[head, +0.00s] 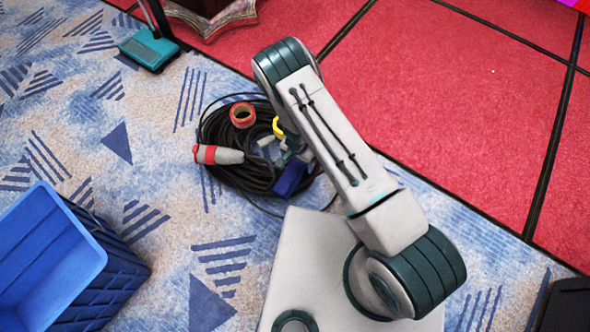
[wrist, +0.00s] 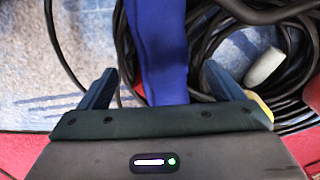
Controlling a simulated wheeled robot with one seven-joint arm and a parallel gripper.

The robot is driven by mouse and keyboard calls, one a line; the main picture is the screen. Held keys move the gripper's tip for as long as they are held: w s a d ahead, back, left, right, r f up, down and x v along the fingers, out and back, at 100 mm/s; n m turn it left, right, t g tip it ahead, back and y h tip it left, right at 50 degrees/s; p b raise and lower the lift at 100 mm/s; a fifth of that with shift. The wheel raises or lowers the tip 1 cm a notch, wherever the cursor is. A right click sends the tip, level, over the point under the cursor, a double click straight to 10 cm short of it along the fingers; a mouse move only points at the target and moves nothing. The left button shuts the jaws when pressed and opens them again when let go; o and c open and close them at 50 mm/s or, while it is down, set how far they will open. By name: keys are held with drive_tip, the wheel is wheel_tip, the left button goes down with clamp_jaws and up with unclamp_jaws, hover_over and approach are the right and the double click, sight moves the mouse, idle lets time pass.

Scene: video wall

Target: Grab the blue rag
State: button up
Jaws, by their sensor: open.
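The blue rag (head: 291,178) lies on a coil of black cable on the patterned carpet, partly hidden by my arm in the head view. In the wrist view the blue rag (wrist: 160,45) runs down from the top edge between my fingers. My gripper (wrist: 158,76) is open, with one finger on each side of the rag. The rag's lower end is hidden behind the gripper body. I cannot tell whether the fingers touch it. In the head view my gripper is mostly hidden by the arm.
The black cable coil (head: 212,126) also holds a red tape roll (head: 242,115), a red-and-grey plug (head: 218,154) and a yellow item (head: 278,128). A blue crate (head: 118,285) stands at lower left. A teal dustpan (head: 148,50) is at the top. Red flooring (head: 450,110) on the right is clear.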

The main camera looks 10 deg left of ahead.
sight(295, 167)
drive_tip(key=f, duration=0.1)
drive_tip(key=f+b, duration=0.1)
drive_tip(key=f, duration=0.1)
drive_tip(key=f+b, duration=0.1)
drive_tip(key=f, duration=0.1)
drive_tip(key=shift+s+a, duration=0.25)
drive_tip(key=shift+a, duration=0.15)
drive_tip(key=c, duration=1.1)
drive_tip(key=shift+r, duration=0.1)
